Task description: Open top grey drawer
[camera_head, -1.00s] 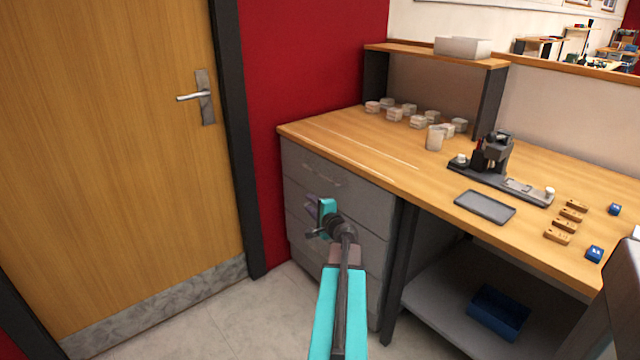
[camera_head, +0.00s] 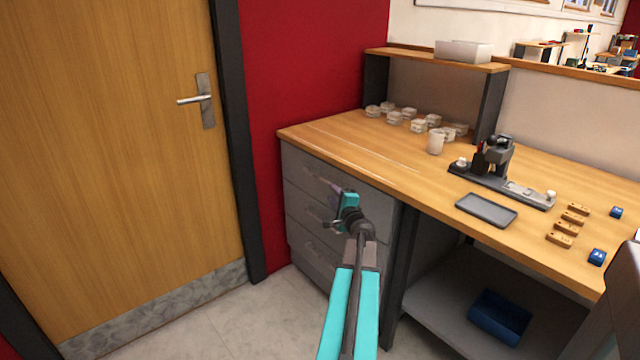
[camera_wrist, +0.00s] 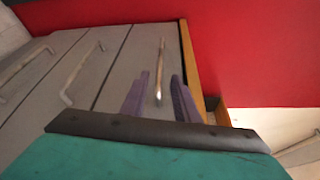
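The top grey drawer (camera_head: 372,203) is shut, just under the wooden worktop at the left end of the bench. Its bar handle (camera_head: 313,176) is partly hidden by my gripper in the head view. My gripper (camera_head: 334,190) is in front of this drawer, at about the handle's height. In the wrist view the cabinet appears turned on its side, and the top drawer's handle (camera_wrist: 161,68) stands between the two purple fingers of my gripper (camera_wrist: 160,88). The fingers are open, with a gap visible on both sides of the handle.
Lower drawers (camera_head: 300,205) with handles sit beneath, also shut. A wooden door (camera_head: 110,150) and red wall are to the left. The worktop (camera_head: 350,150) above holds white containers, a black device (camera_head: 495,160) and a grey tray (camera_head: 486,209). Floor before the cabinet is clear.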

